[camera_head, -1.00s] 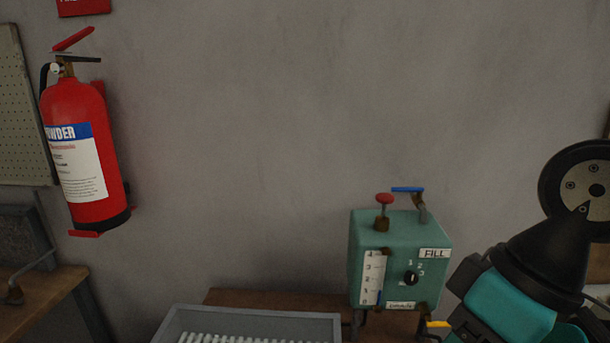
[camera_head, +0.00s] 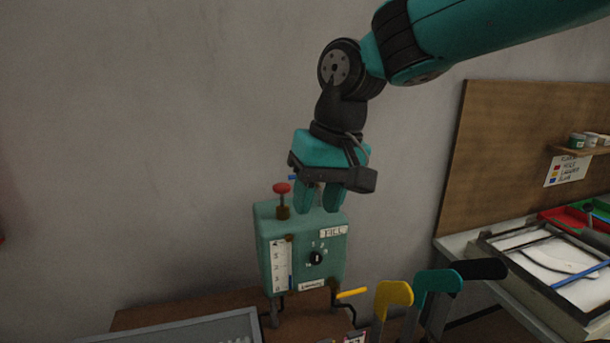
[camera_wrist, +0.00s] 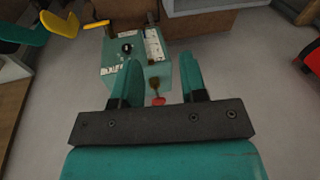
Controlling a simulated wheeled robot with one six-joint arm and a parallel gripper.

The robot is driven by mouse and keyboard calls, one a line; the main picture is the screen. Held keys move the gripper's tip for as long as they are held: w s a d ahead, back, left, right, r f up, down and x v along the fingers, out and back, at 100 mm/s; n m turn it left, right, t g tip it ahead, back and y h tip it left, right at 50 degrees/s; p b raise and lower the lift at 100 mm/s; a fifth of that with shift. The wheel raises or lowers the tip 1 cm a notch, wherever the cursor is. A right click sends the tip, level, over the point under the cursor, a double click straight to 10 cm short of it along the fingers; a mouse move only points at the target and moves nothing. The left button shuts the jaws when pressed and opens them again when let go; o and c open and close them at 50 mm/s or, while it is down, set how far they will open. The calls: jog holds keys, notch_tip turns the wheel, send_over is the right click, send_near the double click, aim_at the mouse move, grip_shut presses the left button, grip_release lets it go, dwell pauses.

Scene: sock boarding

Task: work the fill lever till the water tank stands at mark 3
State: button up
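The green water tank (camera_head: 304,225) stands on a brown bench, with a FILL label, a dial and a white level scale (camera_head: 281,265) on its front. The level reading is too small to tell. On its top are a red knob (camera_head: 282,188) and a blue-handled lever (camera_head: 292,177), mostly hidden behind my gripper. A yellow-handled lever (camera_head: 351,293) is low at its right. My gripper (camera_head: 318,207) points down over the tank top, right of the red knob, fingers apart. The wrist view shows the open fingers (camera_wrist: 160,72), the tank (camera_wrist: 136,75) and the red knob (camera_wrist: 158,101).
A grey tray (camera_head: 190,330) lies in front of the tank at lower left. Yellow, teal and black curved shapes (camera_head: 435,283) stand at lower right. A side table with a framed white tray (camera_head: 545,260) is farther right. The wall left of the tank is clear.

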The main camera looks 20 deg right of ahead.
jog(key=w+d+r+m+t+h+p, duration=0.15)
jog(key=w+d+r+m, duration=0.3)
jog(key=w+m, duration=0.75)
jog(key=w+d+r+m+g+h+p, duration=0.1)
jog(key=w+d+r+m+p, duration=0.4)
jog(key=w, duration=1.2)
jog(key=w+f, duration=0.1)
jog(key=f, duration=0.5)
jog(key=w+f+m, duration=0.1)
jog(key=f, duration=0.5)
jog(key=w+d+f+m, duration=0.1)
jog(key=f, duration=0.6)
jog(key=shift+t, duration=0.25)
jog(key=shift+r, duration=0.1)
grip_shut()
